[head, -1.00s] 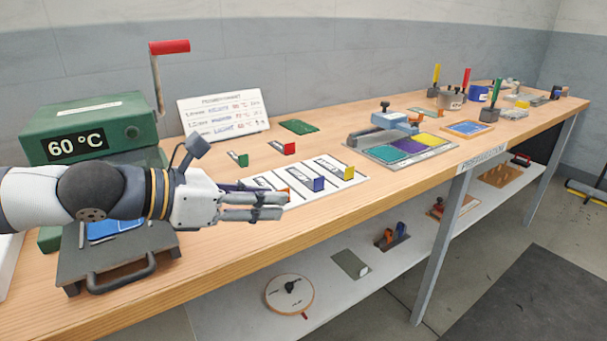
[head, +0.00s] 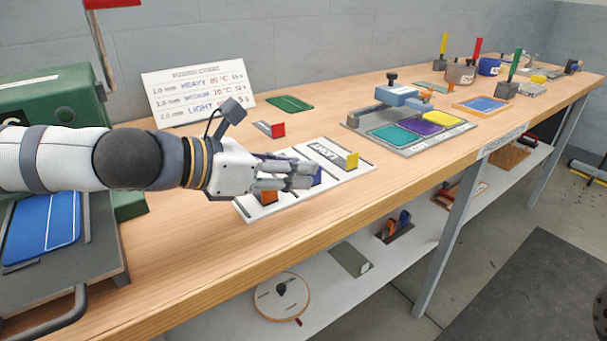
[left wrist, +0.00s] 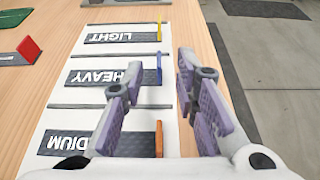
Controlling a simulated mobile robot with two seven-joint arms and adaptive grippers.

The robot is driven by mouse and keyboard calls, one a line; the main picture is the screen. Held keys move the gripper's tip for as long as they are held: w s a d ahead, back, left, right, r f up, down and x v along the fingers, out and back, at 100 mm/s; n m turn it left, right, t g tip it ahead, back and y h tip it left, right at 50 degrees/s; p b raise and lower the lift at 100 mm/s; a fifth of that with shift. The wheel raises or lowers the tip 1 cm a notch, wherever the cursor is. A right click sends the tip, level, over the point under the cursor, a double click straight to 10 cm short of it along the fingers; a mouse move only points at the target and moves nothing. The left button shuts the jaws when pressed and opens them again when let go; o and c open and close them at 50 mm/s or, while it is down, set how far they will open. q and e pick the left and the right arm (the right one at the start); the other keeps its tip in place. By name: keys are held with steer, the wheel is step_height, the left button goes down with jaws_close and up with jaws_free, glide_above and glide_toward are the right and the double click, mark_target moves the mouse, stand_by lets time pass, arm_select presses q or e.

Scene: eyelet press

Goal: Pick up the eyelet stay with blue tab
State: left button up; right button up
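The eyelet stay with the blue tab (head: 317,178) lies on a white board (head: 345,178), partly hidden by my left gripper in the head view. In the left wrist view, its upright blue tab (left wrist: 159,68) stands at the edge of a dark strip marked HEAVY (left wrist: 100,76). My left gripper (head: 303,178) is open over the board. In the left wrist view, the blue tab appears in the gap between its fingertips (left wrist: 160,72), apart from both; I cannot tell the depth. My right gripper is not in view.
Stays with a yellow tab (head: 352,160) and an orange tab (head: 268,198) flank the blue one on the board. A red-tab stay (head: 277,129) lies behind. A green press (head: 60,97) stands left. The bench front edge runs close by the board.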

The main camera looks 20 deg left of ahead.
arm_select(q)
steer(key=shift+w+d+f+b, duration=0.3)
steer(key=shift+w+d+f, duration=0.5)
steer(key=shift+w+f, duration=0.25)
steer(key=shift+w+d+r, duration=0.1)
steer(key=shift+w+r, duration=0.1)
steer(key=shift+r, duration=0.05)
steer(key=shift+s+r, duration=0.1)
steer(key=shift+r, duration=0.05)
steer(key=shift+c, duration=0.6)
jaws_close()
